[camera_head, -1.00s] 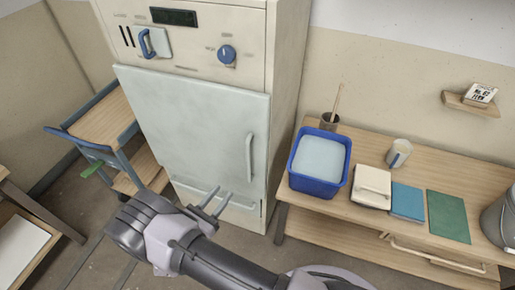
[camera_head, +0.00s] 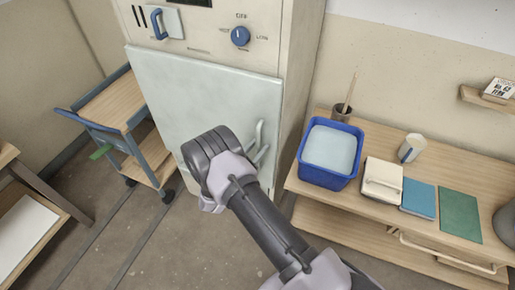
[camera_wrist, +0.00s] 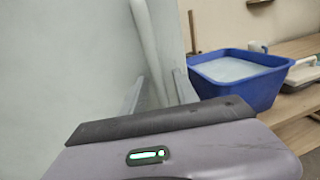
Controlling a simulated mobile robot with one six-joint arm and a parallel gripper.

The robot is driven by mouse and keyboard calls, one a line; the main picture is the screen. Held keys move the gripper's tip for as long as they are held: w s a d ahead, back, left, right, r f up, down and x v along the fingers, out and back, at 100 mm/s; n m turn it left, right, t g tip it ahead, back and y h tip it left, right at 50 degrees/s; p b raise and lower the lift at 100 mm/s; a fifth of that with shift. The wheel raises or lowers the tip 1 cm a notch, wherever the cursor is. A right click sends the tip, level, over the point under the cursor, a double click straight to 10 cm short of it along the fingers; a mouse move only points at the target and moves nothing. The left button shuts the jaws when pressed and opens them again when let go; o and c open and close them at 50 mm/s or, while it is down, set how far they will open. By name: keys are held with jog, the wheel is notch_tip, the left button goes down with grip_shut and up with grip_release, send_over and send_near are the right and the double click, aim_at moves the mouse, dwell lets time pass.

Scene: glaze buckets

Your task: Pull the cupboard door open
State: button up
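The cupboard door (camera_head: 190,95) is a pale grey panel on the front of the tall cream cabinet, and it looks shut. Its upright handle (camera_head: 260,130) is near the door's right edge. In the wrist view the handle (camera_wrist: 144,35) is a pale bar running down between my two fingers. My gripper (camera_head: 257,153) is open at the handle's lower part, and it also shows in the wrist view (camera_wrist: 158,85). I cannot tell whether a finger touches the handle. My wrist hides the lower door in the head view.
A blue tub (camera_head: 308,170) of pale liquid stands on the wooden bench (camera_head: 350,210) close to the right. A blue-framed cart (camera_head: 122,140) stands to the left. The cabinet's upper panel has a blue knob (camera_head: 240,36). The floor (camera_head: 160,245) in front is clear.

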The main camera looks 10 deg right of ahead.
jog(key=shift+c, duration=0.5)
grip_shut()
dwell(0.8)
